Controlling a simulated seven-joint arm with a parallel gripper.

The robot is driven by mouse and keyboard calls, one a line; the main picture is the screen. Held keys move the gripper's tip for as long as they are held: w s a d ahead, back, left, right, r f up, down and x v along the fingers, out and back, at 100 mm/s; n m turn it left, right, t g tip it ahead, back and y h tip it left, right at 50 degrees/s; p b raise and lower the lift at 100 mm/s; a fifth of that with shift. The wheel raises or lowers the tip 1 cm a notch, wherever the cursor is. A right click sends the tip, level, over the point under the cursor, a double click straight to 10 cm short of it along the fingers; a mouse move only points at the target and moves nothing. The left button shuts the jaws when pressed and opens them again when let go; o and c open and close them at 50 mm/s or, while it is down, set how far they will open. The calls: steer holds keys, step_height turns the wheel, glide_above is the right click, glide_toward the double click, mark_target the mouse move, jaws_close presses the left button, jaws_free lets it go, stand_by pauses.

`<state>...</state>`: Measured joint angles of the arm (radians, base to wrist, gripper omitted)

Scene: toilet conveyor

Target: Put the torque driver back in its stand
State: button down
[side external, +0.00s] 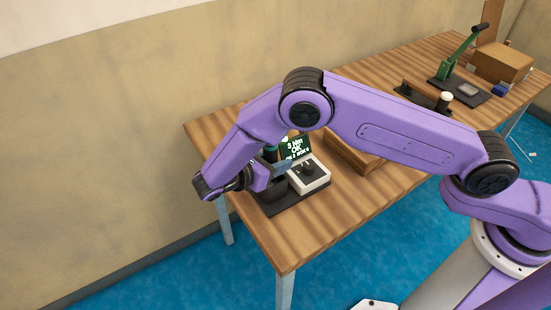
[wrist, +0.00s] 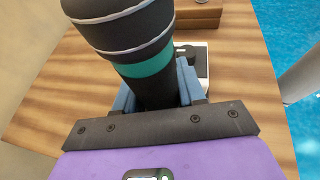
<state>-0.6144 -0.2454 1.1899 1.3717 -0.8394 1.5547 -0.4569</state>
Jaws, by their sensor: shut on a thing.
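The torque driver (wrist: 145,62) is black with a teal band and pale rings on its thick end. In the wrist view it stands between the blue fingers of my gripper (wrist: 157,88), which is shut on it. In the side view my gripper (side external: 278,167) is at the near left end of the bench, and only a little of the driver shows behind my arm. A dark base plate (side external: 292,205) lies below it, with a white-topped box (side external: 309,178) and a dark green screen (side external: 297,147). The driver's lower end and any stand opening are hidden, so I cannot tell whether they touch.
The wooden bench (side external: 235,125) runs to the back right. A wooden tray or block (side external: 350,160) lies behind the white-topped box, partly behind my arm. A green lever press (side external: 456,60) and a cardboard box (side external: 502,62) stand at the far end. A wall is on the left.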

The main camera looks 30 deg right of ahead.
steer(key=c, duration=0.6)
jaws_free()
steer(key=v, duration=1.2)
